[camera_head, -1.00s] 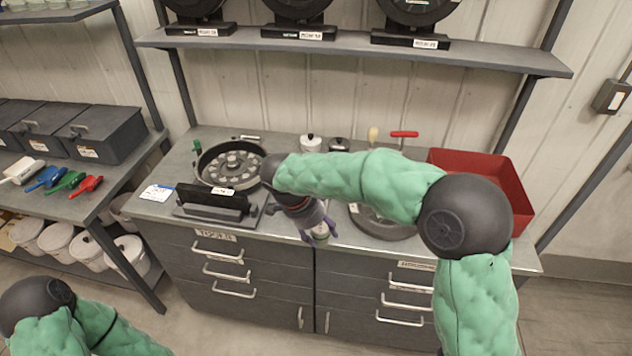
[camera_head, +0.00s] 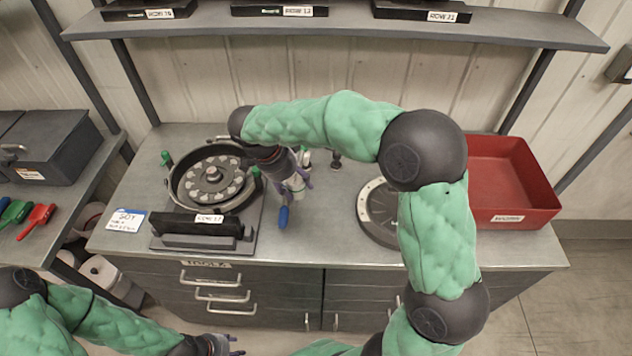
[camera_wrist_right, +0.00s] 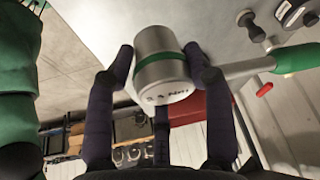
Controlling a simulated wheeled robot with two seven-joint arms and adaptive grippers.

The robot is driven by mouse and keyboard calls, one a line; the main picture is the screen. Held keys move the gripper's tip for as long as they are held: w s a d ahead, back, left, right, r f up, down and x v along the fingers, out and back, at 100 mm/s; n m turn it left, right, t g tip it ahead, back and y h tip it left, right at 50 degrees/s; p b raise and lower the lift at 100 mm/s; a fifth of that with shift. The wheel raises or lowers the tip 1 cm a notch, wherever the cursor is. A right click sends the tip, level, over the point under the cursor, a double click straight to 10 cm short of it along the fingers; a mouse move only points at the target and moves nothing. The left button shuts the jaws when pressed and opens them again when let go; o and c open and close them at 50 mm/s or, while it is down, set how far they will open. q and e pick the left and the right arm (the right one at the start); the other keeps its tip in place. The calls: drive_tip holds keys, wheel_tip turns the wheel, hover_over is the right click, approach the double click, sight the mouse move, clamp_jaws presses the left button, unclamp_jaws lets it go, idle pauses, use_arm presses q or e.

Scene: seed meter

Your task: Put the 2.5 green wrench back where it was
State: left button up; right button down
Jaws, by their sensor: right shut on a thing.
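The wrench (camera_wrist_right: 165,90) has a silver cylindrical head with a green band and printed lettering, of which "Nm" is partly readable. Its shaft runs right to a green handle (camera_wrist_right: 297,60) in the right wrist view. My right gripper (camera_wrist_right: 160,62) is shut on the wrench's head. In the head view my right gripper (camera_head: 298,184) is above the counter, just right of the round seed meter (camera_head: 182,207), and the wrench is mostly hidden there. My left gripper (camera_head: 230,345) is at the bottom edge, partly cut off; its opening is unclear.
A blue-handled object (camera_head: 284,217) shows just below my right gripper. A black stand (camera_head: 205,228) and a white card (camera_head: 126,220) are at the counter's front left. A round disc device (camera_head: 375,220) and a red bin (camera_head: 515,185) are right. Bare counter (camera_head: 320,235) lies between.

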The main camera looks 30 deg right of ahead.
drive_tip(key=w+d+f, duration=0.1)
drive_tip(key=d+f, duration=0.1)
drive_tip(key=d, duration=0.1)
drive_tip(key=w+d+f+b, duration=0.1)
drive_tip(key=w+d+f, duration=0.1)
drive_tip(key=d+f, duration=0.1)
drive_tip(key=w+d+f+b, duration=0.1)
drive_tip(key=w+d+f, duration=0.1)
drive_tip(key=d+f, duration=0.1)
drive_tip(key=shift+d, duration=0.35)
drive_tip(key=shift+w+d+f, duration=0.15)
drive_tip(key=shift+f, duration=0.05)
wheel_tip(320, 180, down, 4)
drive_tip(key=shift+w+d+r+b, duration=0.15)
drive_tip(key=shift+r+b, duration=0.1)
drive_tip(key=shift+b, duration=0.25)
drive_tip(key=shift+r, duration=0.1)
drive_tip(key=shift+f, duration=0.2)
drive_tip(key=shift+c, duration=2.3)
unclamp_jaws()
